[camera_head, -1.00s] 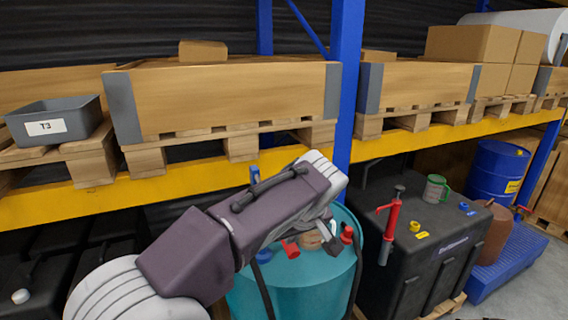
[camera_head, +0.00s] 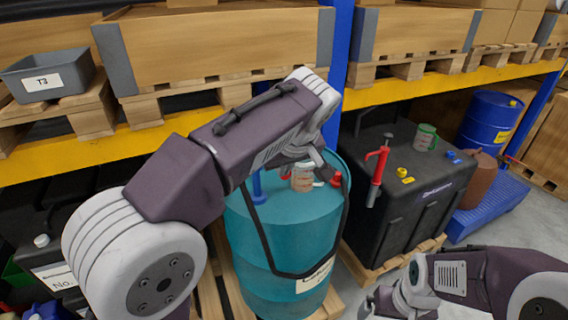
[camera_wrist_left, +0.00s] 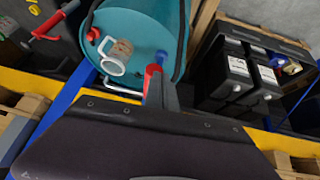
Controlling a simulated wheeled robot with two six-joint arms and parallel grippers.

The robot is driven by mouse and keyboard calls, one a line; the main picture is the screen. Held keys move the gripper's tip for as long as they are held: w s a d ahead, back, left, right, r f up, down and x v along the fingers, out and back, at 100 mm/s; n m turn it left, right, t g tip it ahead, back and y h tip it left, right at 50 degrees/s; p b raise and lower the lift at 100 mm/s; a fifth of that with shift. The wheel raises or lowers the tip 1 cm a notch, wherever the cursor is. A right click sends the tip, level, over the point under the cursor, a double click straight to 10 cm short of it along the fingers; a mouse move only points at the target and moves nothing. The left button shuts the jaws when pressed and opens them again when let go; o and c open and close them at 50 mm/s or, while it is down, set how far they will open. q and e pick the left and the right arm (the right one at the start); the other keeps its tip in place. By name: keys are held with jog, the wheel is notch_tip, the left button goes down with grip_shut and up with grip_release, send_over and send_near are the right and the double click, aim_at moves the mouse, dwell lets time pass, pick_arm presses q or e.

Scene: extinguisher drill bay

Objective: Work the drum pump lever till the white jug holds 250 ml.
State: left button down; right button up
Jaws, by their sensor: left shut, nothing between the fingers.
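The teal drum (camera_head: 285,235) stands at the centre, with the upright blue drum pump (camera_head: 257,188) on its top. The white jug (camera_head: 302,180), with brownish-red contents or markings, is on the drum top, partly behind my arm. In the left wrist view the jug (camera_wrist_left: 114,66) shows its white handle, and a red lever grip (camera_wrist_left: 152,70) lies beside the fingertips. My left gripper (camera_head: 322,168) is shut and empty above the drum, close to the jug; I cannot tell whether it touches the grip. My right gripper (camera_head: 378,303) is low at the right, its jaws unclear.
A red fitting (camera_head: 337,180) with a black hose is on the drum. A black tank (camera_head: 415,195) at the right carries a red hand pump (camera_head: 377,165) and a green-handled jug (camera_head: 426,138). A yellow shelf beam (camera_head: 430,95) and blue post (camera_head: 336,60) stand close behind the drum.

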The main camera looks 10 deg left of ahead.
pick_arm(q)
jog(key=v, duration=0.6)
jog(key=shift+s+d, duration=0.2)
jog(key=shift+s, duration=0.1)
pick_arm(e)
jog(key=shift+w+a+f, duration=0.1)
jog(key=shift+w+a, duration=0.1)
jog(key=shift+w, duration=0.1)
pick_arm(q)
jog(key=shift+w+a, duration=0.1)
pick_arm(e)
jog(key=shift+w, duration=0.1)
